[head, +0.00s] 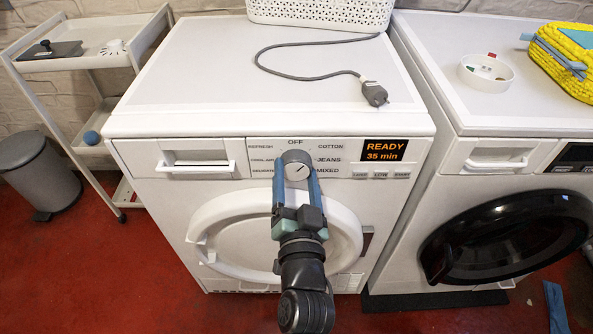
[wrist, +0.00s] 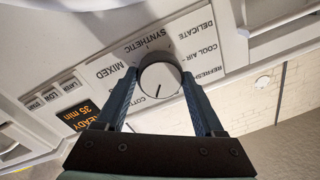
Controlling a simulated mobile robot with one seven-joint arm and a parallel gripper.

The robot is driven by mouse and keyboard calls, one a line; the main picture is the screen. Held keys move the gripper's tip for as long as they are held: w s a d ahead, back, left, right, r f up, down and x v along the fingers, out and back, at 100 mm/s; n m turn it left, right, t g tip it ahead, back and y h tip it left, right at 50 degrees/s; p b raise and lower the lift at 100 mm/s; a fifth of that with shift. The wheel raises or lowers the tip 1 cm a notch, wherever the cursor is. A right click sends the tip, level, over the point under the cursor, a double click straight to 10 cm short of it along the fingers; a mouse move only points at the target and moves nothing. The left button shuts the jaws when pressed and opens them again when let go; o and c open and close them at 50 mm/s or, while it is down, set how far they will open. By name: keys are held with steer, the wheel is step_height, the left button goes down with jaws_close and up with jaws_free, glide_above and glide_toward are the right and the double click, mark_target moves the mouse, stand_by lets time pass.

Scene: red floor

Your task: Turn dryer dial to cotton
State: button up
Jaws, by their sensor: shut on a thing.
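The dryer (head: 190,203) on the left has a round white dial (head: 296,170) in the middle of its control panel. The dial also shows in the wrist view (wrist: 160,76). My gripper (head: 295,178) is shut on the dial, with one blue finger on each side of it. In the wrist view, the dial's dark pointer line faces down, toward the cotton label (wrist: 152,101). In the head view, that label (head: 331,147) is at the dial's upper right. The orange display (head: 385,150) reads READY 35 min.
A grey power cord with plug (head: 374,93) and a white basket (head: 320,14) lie on the dryer top. A washer (head: 470,180) with a black door stands to the right. A white trolley (head: 95,35) and grey bin (head: 35,175) stand at left.

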steer(key=shift+m, duration=0.5)
steer(key=o, duration=1.4)
steer(key=shift+s, duration=0.1)
steer(key=s, duration=0.4)
steer(key=s+b, duration=0.1)
steer(key=s, duration=0.7)
steer(key=shift+s+d+f, duration=0.25)
steer(key=shift+s+f, duration=0.1)
steer(key=shift+s, duration=0.05)
steer(key=shift+r, duration=0.1)
